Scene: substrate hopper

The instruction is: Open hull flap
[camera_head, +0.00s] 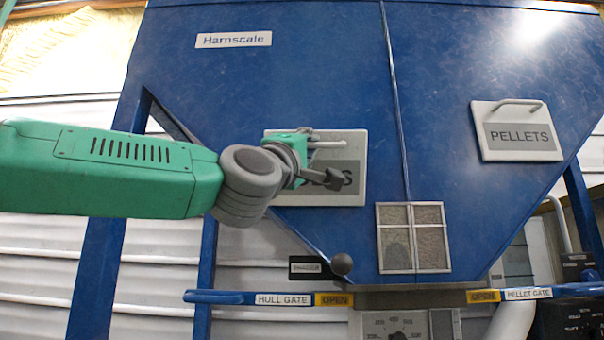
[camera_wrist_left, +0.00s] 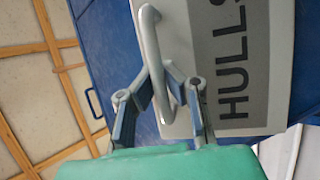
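The hull flap (camera_head: 355,170) is a pale panel with a grey label on the blue hopper's sloped front. It looks closed, and the gripper hides part of its lettering. In the left wrist view the flap (camera_wrist_left: 275,125) shows the word HULLS and a grey bar handle (camera_wrist_left: 150,40). My left gripper (camera_head: 325,160) is in front of the flap's upper left part. In the left wrist view its fingers (camera_wrist_left: 160,85) are spread on either side of the handle, which passes between them. It looks open; contact is hard to judge. My right gripper is out of view.
A PELLETS flap (camera_head: 518,132) with its own handle is at the right. Below are a gridded window (camera_head: 413,238), a dark ball knob (camera_head: 342,263) and blue gate bars (camera_head: 225,297). Blue support legs (camera_head: 97,270) stand at the left.

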